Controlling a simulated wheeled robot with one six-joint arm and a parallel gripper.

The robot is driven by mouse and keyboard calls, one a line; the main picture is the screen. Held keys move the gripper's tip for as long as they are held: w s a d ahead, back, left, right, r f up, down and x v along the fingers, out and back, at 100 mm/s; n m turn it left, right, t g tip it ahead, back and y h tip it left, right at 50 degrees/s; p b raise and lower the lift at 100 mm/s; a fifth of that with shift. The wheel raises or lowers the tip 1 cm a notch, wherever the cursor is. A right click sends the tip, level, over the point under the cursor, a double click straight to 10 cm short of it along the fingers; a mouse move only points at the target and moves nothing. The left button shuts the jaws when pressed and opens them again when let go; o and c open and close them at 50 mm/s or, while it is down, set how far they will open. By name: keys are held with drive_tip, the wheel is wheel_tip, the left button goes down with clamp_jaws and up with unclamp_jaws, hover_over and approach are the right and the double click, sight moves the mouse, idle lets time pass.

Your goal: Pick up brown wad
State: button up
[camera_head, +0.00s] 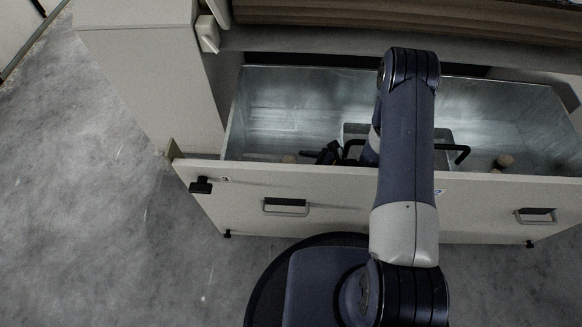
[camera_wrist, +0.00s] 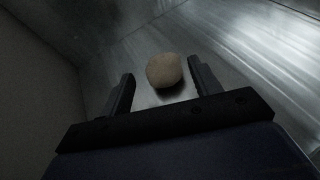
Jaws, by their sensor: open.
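A brown wad (camera_wrist: 165,70), small and rounded, lies on the metal floor of the open drawer. In the wrist view it sits between and just ahead of the fingertips of my gripper (camera_wrist: 160,82), which is open and empty. In the head view my gripper (camera_head: 318,155) is dark and reaches into the drawer's near left part, behind the front panel. A tan rounded thing (camera_head: 289,158) shows just left of it, partly hidden by the panel; it looks like the same wad.
The metal-lined drawer (camera_head: 285,105) has a pale front panel (camera_head: 340,205) that rises close beside my gripper. Another tan piece (camera_head: 504,161) lies at the drawer's right, next to a dark thing (camera_head: 494,170). A container (camera_head: 355,131) stands mid-drawer behind my arm.

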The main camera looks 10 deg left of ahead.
sight(289, 161)
drive_tip(key=b+x, duration=0.2)
drive_tip(key=x, duration=0.4)
drive_tip(key=shift+w+a, duration=0.15)
drive_tip(key=shift+a, duration=0.15)
drive_tip(key=shift+c, duration=0.4)
drive_tip(key=c, duration=1)
